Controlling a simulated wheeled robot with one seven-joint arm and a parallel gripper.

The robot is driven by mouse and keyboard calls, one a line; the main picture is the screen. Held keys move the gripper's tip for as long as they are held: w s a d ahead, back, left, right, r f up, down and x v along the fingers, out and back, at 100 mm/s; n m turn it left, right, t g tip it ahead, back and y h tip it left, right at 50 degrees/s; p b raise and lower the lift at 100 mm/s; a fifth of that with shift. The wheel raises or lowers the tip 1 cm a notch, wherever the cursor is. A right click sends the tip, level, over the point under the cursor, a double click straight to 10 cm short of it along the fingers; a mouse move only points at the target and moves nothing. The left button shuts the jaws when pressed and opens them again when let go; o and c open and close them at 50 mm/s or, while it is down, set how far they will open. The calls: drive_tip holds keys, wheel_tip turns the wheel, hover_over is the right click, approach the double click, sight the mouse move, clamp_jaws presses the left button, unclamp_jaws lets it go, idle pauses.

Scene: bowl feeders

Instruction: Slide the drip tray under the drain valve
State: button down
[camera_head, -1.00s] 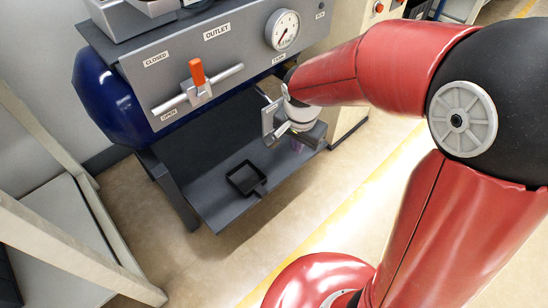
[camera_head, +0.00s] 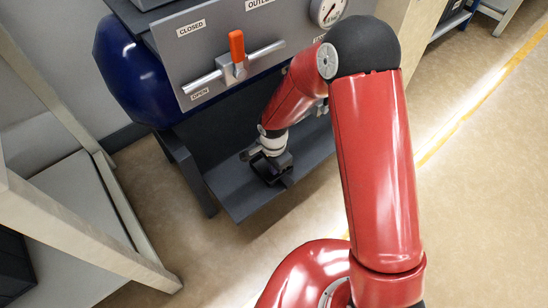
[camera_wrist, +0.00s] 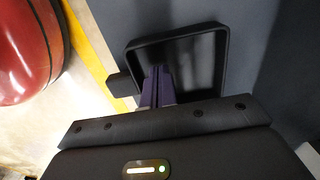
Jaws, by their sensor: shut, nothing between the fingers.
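The drip tray is a black square tray (camera_wrist: 203,62) with a raised rim and a stub handle (camera_wrist: 122,84) on its left side in the wrist view. It lies on a dark grey lower shelf (camera_head: 228,190). My gripper (camera_wrist: 159,72) is shut and empty, its purple fingers over the near part of the tray. I cannot tell whether they touch it. In the head view my gripper (camera_head: 273,170) is low over the shelf and largely hides the tray. A valve lever with an orange grip (camera_head: 237,47) is on the grey panel above. The drain outlet itself is not visible.
A blue tank (camera_head: 128,75) sits behind the panel. A gauge (camera_head: 328,10) is at the panel's upper right. A pale rack (camera_head: 75,235) stands at the left. The floor in front of the shelf is clear, with a yellow line (camera_head: 440,140) to the right.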

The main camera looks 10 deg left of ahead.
drive_tip(key=shift+w+d+f, duration=0.3)
drive_tip(key=shift+w+d, duration=0.2)
drive_tip(key=shift+w, duration=0.1)
drive_tip(key=shift+w+d+f, duration=0.25)
drive_tip(key=shift+w+d, duration=0.25)
drive_tip(key=shift+w, duration=0.1)
drive_tip(key=shift+w+d, duration=0.3)
drive_tip(key=shift+w, duration=0.05)
drive_tip(key=shift+w+d, duration=1.3)
drive_tip(key=shift+w, duration=0.2)
drive_tip(key=shift+a, duration=0.1)
